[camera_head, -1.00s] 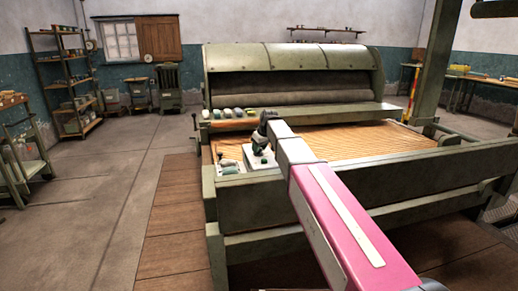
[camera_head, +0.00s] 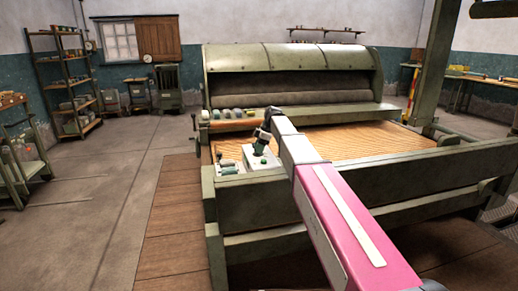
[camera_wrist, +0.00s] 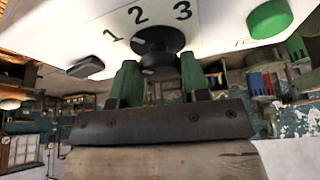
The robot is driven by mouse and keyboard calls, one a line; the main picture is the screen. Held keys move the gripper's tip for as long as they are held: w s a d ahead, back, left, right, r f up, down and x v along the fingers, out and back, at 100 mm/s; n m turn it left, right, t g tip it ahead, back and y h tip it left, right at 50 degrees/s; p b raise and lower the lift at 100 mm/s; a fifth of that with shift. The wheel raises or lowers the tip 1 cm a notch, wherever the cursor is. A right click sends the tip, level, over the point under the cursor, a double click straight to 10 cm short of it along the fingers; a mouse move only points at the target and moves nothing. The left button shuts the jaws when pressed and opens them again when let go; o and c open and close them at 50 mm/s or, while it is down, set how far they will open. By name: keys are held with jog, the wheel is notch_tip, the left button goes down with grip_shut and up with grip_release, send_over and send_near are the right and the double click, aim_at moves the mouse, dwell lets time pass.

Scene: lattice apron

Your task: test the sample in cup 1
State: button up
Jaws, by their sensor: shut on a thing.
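In the wrist view, a white tester panel (camera_wrist: 60,35) carries the printed numbers 1, 2 and 3. A black knob (camera_wrist: 158,38) sits below these numbers, and a green round button (camera_wrist: 270,18) is to its right. My gripper (camera_wrist: 157,72) has its two green fingers shut on the knob. No cup numbered 1 can be made out.
Small green and grey items (camera_head: 228,168) lie left of the box. A row of rounded items (camera_head: 236,114) stands on the rail behind. The slatted apron (camera_head: 350,140) extends to the right. A black switch (camera_wrist: 85,67) is on the panel's left.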

jog(key=shift+w+n+g, duration=0.1)
jog(key=shift+n+g, duration=0.3)
jog(key=shift+n, duration=0.6)
jog(key=o, duration=0.9)
jog(key=shift+r, duration=0.1)
jog(key=v, duration=1)
jog(key=shift+w+r, duration=0.1)
jog(key=shift+r, duration=0.2)
jog(key=shift+d, duration=0.15)
